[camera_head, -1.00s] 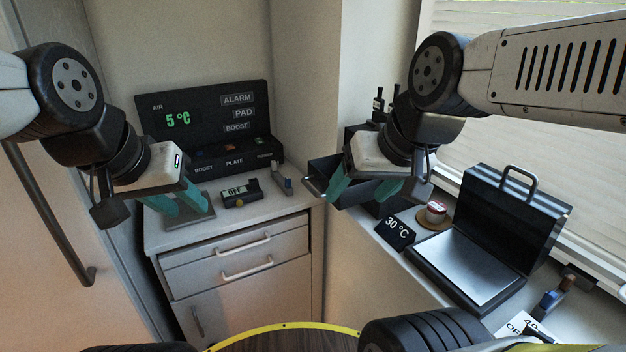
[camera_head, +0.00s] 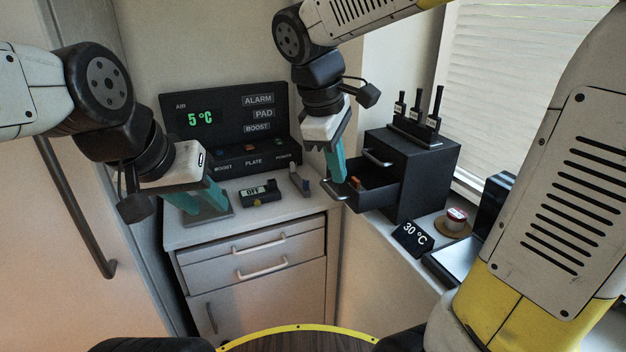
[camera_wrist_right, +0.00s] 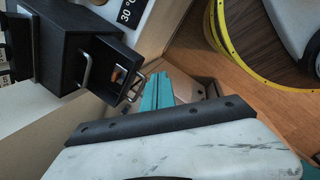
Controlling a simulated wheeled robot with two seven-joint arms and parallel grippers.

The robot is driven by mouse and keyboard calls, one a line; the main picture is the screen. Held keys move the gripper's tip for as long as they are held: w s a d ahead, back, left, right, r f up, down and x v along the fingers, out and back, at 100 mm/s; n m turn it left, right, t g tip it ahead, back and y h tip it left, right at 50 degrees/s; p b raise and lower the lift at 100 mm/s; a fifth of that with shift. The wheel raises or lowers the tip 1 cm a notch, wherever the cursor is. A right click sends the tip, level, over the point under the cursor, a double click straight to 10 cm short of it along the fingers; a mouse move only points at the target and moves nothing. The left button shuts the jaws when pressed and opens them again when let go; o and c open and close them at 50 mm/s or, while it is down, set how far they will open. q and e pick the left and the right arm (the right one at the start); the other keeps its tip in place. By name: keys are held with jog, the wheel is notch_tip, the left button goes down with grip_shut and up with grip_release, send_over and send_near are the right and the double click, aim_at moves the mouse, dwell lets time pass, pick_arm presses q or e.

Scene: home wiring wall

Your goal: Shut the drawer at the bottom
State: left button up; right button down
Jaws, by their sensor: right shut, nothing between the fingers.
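A black cabinet (camera_head: 428,172) with two drawers stands on the right counter. Its bottom drawer (camera_head: 376,199) is pulled out, with a small orange item (camera_head: 355,183) inside; the upper drawer (camera_head: 378,150) is closed. My right gripper (camera_head: 341,180) is shut and empty, its teal fingers pointing down at the front of the bottom drawer, close to its handle. In the right wrist view the fingers (camera_wrist_right: 157,90) are just outside the drawer handle (camera_wrist_right: 136,90); contact cannot be told. My left gripper (camera_head: 203,208) appears open and empty above the left counter.
A control panel (camera_head: 225,125), an OFF display (camera_head: 258,193) and a small lever (camera_head: 299,182) are on the left counter.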

jog(key=w+a+f+n+h, duration=0.1)
jog(key=w+a+n+h, duration=0.1)
jog(key=w+a+n, duration=0.3)
jog(key=w+a+f+n+h, duration=0.1)
jog(key=w+a+n+h, duration=0.2)
jog(key=a+n, duration=0.35)
jog(key=w+d+f+m, duration=0.2)
jog(key=w+d+f, duration=0.1)
jog(key=d+f, duration=0.5)
jog(key=shift+w+d+f+t, duration=0.25)
jog(key=shift+w+f+t, duration=0.1)
jog(key=shift+w+t, duration=0.05)
